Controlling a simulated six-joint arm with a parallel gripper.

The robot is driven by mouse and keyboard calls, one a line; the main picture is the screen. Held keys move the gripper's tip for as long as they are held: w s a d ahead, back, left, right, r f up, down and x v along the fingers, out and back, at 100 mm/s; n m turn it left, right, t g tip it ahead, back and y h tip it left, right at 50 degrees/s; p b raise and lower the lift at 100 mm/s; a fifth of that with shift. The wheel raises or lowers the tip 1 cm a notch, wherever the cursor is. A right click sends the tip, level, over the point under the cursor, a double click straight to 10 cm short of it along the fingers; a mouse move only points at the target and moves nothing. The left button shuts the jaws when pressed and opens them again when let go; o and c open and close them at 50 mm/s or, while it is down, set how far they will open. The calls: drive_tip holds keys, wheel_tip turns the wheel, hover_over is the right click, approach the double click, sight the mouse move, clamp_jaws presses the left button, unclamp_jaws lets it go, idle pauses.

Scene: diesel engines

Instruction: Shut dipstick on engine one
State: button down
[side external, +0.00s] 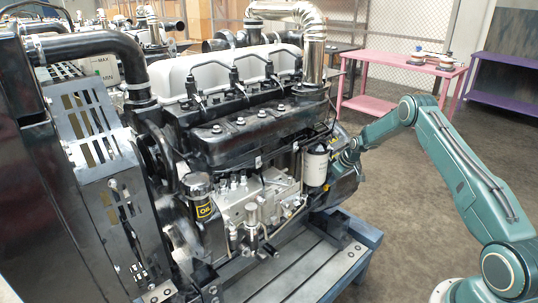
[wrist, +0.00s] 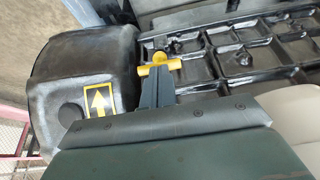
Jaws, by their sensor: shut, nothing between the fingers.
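The engine (side external: 245,130) fills the middle of the side external view, black with a pale top cover. Part of it, a black ribbed casting (wrist: 235,50), shows in the wrist view. The dipstick has a yellow T-shaped handle (wrist: 160,63) beside this casting. My gripper (wrist: 156,78) is shut and empty, its dark fingertips right at the handle; I cannot tell whether they touch. The dipstick's stem is hidden. In the side view, my gripper (side external: 345,163) is at the engine's right end, small and partly hidden, and the dipstick cannot be made out.
A rounded black housing (wrist: 80,75) with a yellow arrow label stands left of the fingers. A white filter (side external: 316,165) sits left of my gripper on the engine. A blue-grey stand (side external: 355,240) carries the engine. Pink (side external: 400,80) and purple tables stand behind; the floor between is clear.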

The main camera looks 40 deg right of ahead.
drive_tip(key=shift+x, duration=1.05)
drive_tip(key=shift+a+r, duration=0.1)
drive_tip(key=shift+r, duration=0.05)
drive_tip(key=shift+r, duration=0.35)
drive_tip(key=v, duration=1.3)
drive_tip(key=shift+r, duration=0.25)
drive_tip(key=shift+s+r, duration=0.1)
